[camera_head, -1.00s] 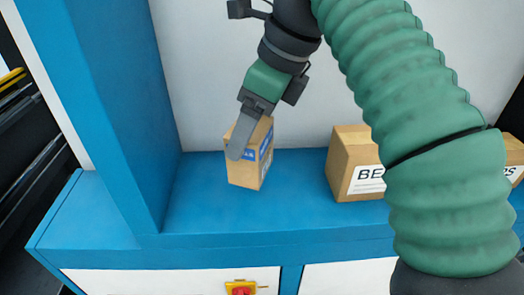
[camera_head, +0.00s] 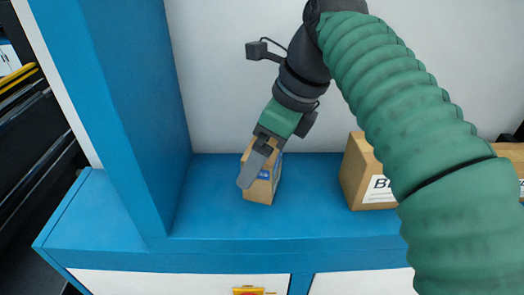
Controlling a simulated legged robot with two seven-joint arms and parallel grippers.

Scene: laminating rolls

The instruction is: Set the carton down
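A small brown carton (camera_head: 262,188) with a blue and white label is at the left part of the blue shelf (camera_head: 310,220). My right gripper (camera_head: 252,172) reaches down from above with a finger across the carton's near left side. The far finger is hidden, and the gripper appears closed around the carton. The carton looks slightly tilted, and its lower edge is at or just above the shelf; I cannot tell which. My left gripper is not in view.
A larger brown box (camera_head: 362,172) with a white label stands to the right, partly behind my arm. Another box (camera_head: 511,153) is at the far right. A blue upright panel (camera_head: 140,110) bounds the shelf on the left. A red and yellow switch (camera_head: 249,291) sits on the front below.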

